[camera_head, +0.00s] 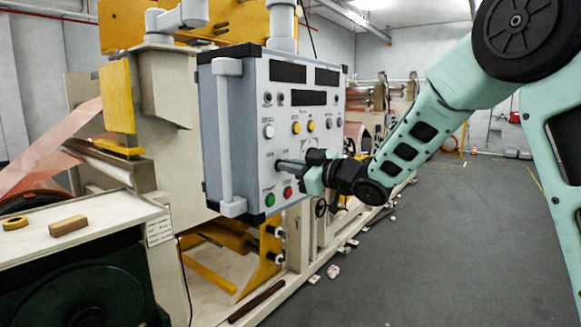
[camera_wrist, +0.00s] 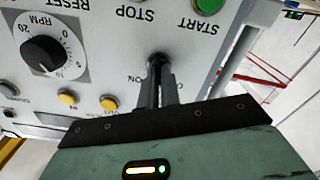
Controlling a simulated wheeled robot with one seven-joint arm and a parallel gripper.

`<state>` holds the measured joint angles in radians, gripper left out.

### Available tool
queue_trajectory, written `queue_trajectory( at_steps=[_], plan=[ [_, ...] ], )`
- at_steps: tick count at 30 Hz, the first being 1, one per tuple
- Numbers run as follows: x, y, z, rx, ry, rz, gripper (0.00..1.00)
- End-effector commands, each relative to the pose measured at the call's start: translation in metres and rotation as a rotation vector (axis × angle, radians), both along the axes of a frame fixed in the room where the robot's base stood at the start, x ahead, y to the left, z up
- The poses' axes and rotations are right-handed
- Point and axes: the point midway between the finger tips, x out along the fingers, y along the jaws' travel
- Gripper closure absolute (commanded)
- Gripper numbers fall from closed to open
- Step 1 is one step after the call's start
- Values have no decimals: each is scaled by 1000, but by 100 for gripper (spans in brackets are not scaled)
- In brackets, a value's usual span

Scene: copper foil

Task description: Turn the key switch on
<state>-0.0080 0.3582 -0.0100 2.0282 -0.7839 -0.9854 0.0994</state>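A grey control panel (camera_head: 290,120) hangs at the centre of the head view, with buttons, a dial and displays on its face. My gripper (camera_head: 280,164) reaches it from the right, its fingertips at the lower part of the face. In the wrist view, which shows the panel upside down, the fingers (camera_wrist: 158,72) are close together around the dark key switch (camera_wrist: 158,58), by the "ON" label. Most of the key switch is hidden between the fingers, so its turn angle cannot be read. The fingers appear shut on it.
A green start button (camera_wrist: 209,5), a black RPM knob (camera_wrist: 44,54) and yellow buttons (camera_wrist: 68,97) surround my fingers. A grey handle (camera_head: 229,135) runs along the panel's left edge. A tan block (camera_head: 68,226) lies on the bench. Grey floor (camera_head: 440,250) is open at right.

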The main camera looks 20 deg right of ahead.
Motion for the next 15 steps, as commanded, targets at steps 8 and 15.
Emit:
queue_trajectory(
  at_steps=[8,15],
  plan=[
    [1,-2,1,187,135,-1,100],
    [2,-3,1,372,272,-2,100]
  ],
)
